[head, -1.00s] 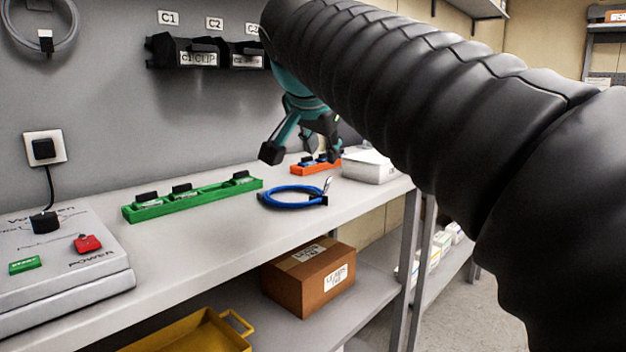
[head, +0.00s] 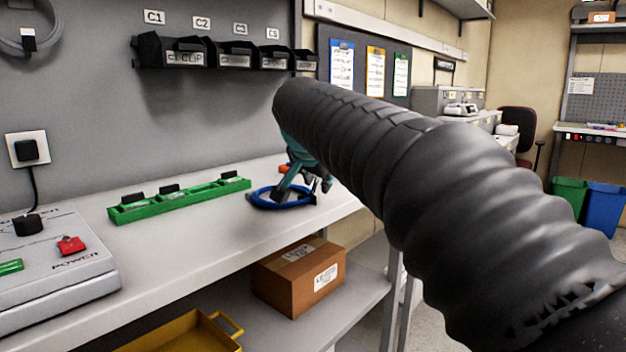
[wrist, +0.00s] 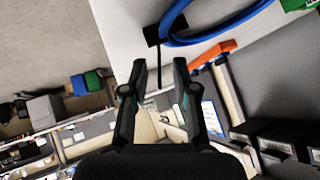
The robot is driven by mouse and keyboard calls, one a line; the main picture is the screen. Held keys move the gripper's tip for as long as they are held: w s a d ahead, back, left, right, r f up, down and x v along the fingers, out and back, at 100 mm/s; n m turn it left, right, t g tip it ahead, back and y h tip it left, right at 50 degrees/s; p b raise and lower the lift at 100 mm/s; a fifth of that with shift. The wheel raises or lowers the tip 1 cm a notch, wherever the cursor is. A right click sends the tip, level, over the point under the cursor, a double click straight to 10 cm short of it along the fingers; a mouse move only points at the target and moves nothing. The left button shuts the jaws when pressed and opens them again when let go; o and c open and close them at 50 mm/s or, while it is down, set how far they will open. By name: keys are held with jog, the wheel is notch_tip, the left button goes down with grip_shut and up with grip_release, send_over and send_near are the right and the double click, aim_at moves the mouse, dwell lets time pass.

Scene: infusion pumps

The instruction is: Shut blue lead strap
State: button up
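The blue lead (head: 275,199) lies coiled on the bench; part of its loop shows at the top of the wrist view (wrist: 215,37). Its black strap (wrist: 153,35) sits at the side of the loop, with a thin dark tail standing out from it toward my gripper. My gripper (wrist: 160,72) is open, its two fingertips apart on either side of the tail's line. In the head view my gripper (head: 300,188) is low over the right part of the coil and hides some of it. I cannot tell whether a fingertip touches the strap.
A green tray (head: 180,200) with several compartments lies left of the coil. An orange tray (wrist: 212,55) is beside the coil. A grey device (head: 60,265) stands at the bench's left. Black bins (head: 215,57) hang on the wall above. A cardboard box (head: 300,278) is on the shelf below.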

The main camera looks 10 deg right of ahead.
grip_shut()
